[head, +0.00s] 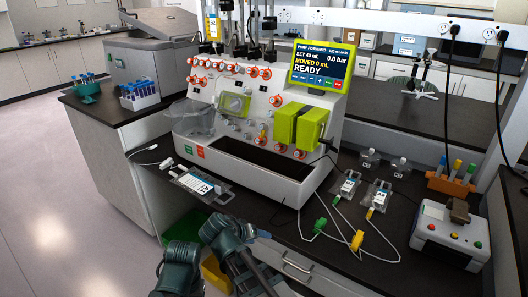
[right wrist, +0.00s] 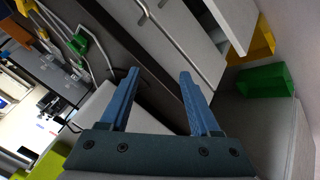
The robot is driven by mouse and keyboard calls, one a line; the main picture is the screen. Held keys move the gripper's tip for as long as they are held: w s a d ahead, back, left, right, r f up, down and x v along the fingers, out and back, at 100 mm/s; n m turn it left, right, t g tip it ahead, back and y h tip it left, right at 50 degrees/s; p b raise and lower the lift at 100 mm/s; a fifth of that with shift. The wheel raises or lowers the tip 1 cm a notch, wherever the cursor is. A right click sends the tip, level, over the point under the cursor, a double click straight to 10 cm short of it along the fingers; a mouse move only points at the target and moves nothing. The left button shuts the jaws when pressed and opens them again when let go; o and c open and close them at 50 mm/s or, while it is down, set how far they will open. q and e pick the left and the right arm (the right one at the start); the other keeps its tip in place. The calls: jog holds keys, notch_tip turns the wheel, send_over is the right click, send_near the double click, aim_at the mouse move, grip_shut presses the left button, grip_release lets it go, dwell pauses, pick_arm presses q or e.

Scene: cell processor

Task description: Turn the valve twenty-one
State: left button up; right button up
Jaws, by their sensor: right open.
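The cell processor (head: 250,176) stands on the dark bench, white with a long dark tray opening at its front. Several orange-red ringed valves (head: 277,101) sit across its face, with a row along the top. Their numbers are too small to read, so I cannot tell which is valve twenty-one. The processor's screen (head: 320,66) reads "PUMP FORWARD", "SET 40 mL", "MOVED 0 mL", "READY" and 0.0 bar. My right gripper (right wrist: 160,76) is open with nothing between its blue fingers. It is low by the bench front, apart from the valves. My left gripper is not visible.
A labelled bag (head: 200,184) lies on the bench before the processor. Two small bags (head: 346,187) (head: 377,197) with tubing and clamps lie to its right. A white control box (head: 450,233) and an orange tube rack (head: 452,184) stand farther right. Drawer handles (head: 297,268) project below.

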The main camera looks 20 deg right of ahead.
jog(key=w+d+r+m+t+h, duration=0.2)
jog(key=w+r+t+h, duration=0.1)
jog(key=w+r, duration=0.4)
jog(key=w+d+r+m+t+h+b, duration=0.1)
jog(key=w+d+r+m+t+h, duration=0.1)
jog(key=w+r+t, duration=0.3)
jog(key=w+r+h, duration=0.1)
jog(key=w+r, duration=0.2)
jog(key=shift+w+d, duration=0.2)
jog(key=shift+d, duration=0.05)
jog(key=shift+w, duration=0.1)
